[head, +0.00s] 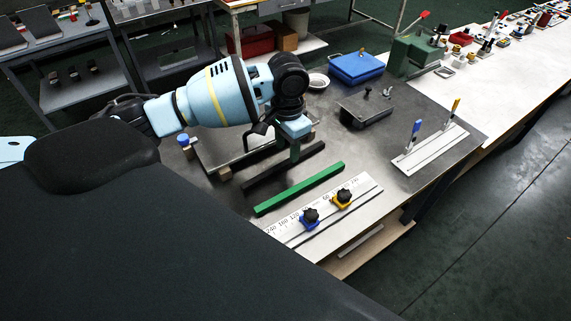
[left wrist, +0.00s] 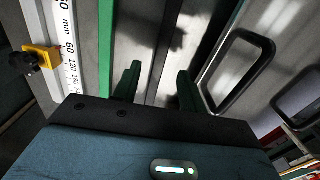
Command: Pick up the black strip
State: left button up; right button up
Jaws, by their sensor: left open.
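The black strip (head: 266,178) lies flat on the grey table, behind and roughly parallel to a green strip (head: 300,188). My left gripper (head: 294,155) points down over the middle of the black strip. In the left wrist view my left gripper (left wrist: 157,75) is open, its two green fingers apart, with the black strip (left wrist: 162,55) running between them. I cannot tell how far the fingertips are above the table. The green strip (left wrist: 106,40) is left of the fingers there. My right gripper is not in view.
Bare table lies between.

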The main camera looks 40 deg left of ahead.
aim_at(285, 163)
pick_arm(q)
jog(key=f, duration=0.4)
jog(key=shift+s+a+f, duration=0.1)
jog(key=shift+s+f, duration=0.15)
jog(key=shift+f, duration=0.1)
grip_shut()
notch_tip(285, 163, up, 10)
jog(key=shift+p, duration=0.35)
